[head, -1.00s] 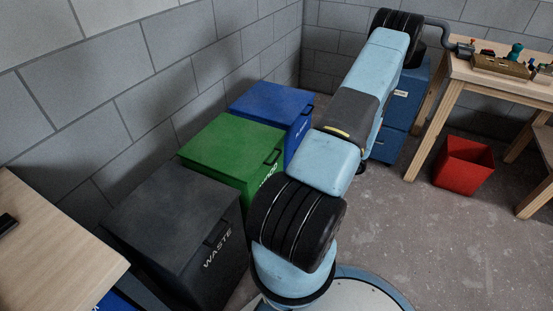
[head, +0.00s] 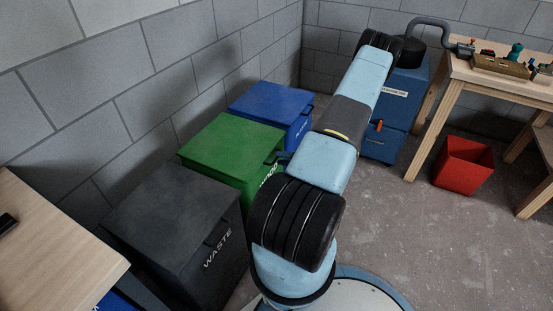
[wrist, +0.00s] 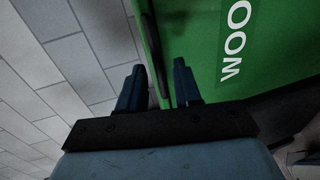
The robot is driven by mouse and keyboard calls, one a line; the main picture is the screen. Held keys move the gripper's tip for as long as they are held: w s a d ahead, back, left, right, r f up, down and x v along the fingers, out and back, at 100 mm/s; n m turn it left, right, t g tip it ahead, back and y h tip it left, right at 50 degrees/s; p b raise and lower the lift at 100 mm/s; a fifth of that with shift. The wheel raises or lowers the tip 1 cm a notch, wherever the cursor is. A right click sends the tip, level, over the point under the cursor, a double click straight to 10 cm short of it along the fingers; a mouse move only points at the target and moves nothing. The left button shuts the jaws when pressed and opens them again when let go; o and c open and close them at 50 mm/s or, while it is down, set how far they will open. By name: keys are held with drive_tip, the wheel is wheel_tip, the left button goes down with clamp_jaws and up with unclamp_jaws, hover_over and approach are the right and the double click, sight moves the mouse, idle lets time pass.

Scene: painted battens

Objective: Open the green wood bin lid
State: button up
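The green wood bin (head: 240,180) stands in a row between the dark waste bin and a blue bin, and its green lid (head: 225,145) lies flat and shut. In the wrist view, the green front (wrist: 245,50) with white "WOO" lettering fills the upper right. A dark handle bar (wrist: 154,50) runs along the lid's edge. My gripper (wrist: 158,66) is open, its two blue fingers on either side of the bar in the picture; I cannot tell whether they touch it. In the head view, my arm mostly hides the gripper; a bit shows beside the lid's right edge.
The dark waste bin (head: 180,225) is nearer and the blue bin (head: 275,108) farther along the block wall. A blue cabinet (head: 405,95) stands at the back. A workbench (head: 500,75) and red bin (head: 463,165) are at right. The floor at right is open.

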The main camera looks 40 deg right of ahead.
drive_tip(key=shift+x, duration=1.6)
drive_tip(key=shift+c, duration=0.3)
clamp_jaws()
